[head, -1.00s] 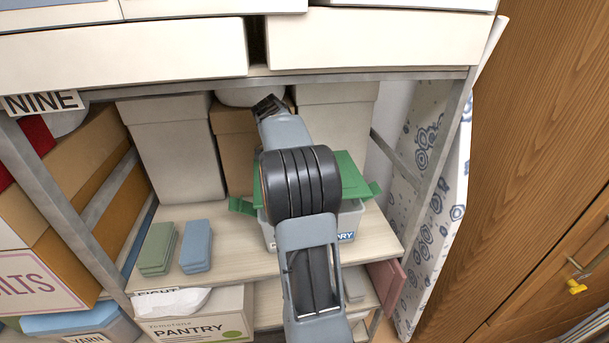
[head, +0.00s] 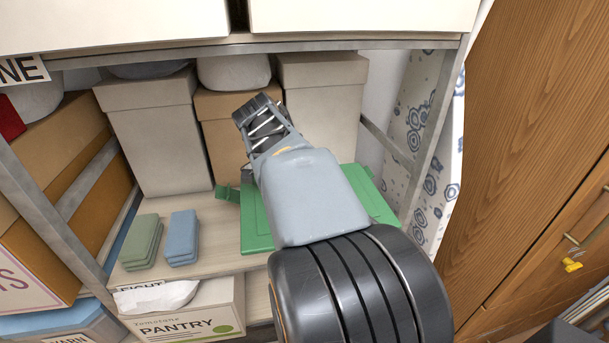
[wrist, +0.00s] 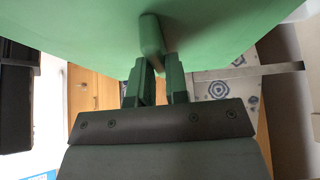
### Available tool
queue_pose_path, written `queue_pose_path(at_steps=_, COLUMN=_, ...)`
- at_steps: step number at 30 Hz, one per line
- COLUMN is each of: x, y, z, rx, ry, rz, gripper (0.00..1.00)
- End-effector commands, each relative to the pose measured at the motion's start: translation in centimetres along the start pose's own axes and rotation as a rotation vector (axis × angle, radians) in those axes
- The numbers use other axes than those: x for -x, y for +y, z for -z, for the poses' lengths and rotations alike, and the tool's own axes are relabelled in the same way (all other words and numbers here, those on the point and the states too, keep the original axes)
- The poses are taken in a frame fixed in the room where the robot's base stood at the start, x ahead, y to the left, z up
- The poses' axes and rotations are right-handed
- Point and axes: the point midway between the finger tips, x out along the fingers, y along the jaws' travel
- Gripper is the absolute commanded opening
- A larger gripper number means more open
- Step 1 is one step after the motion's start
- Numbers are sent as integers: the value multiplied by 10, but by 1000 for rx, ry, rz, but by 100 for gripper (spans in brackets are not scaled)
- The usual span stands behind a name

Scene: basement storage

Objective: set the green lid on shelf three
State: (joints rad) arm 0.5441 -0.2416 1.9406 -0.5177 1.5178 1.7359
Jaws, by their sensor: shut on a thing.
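The green lid (head: 255,222) is a flat panel in front of the shelf bay, mostly covered by my arm in the head view. In the wrist view the green lid (wrist: 85,28) fills the top, with a raised handle at its middle. My gripper (wrist: 155,78) has green fingers, shut on that handle. In the head view my gripper is hidden behind my arm. No label reading three is in view; I can read part of a NINE sign (head: 22,70) and part of an EIGHT sign (head: 140,287).
Green blocks (head: 140,242) and blue blocks (head: 182,238) sit left on the shelf board (head: 190,207). Tall lidded boxes (head: 155,140) stand behind. A metal post (head: 440,130) bounds the right side, beside a wooden cabinet (head: 535,130). A pantry box (head: 190,315) is below.

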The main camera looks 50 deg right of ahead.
Motion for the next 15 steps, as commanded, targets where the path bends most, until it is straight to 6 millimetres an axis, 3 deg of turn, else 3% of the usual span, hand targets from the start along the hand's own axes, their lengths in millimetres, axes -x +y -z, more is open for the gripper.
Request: queue_pose_path(at_steps=15, x=18, y=11, z=10, rx=0, ry=0, rz=1, gripper=0)
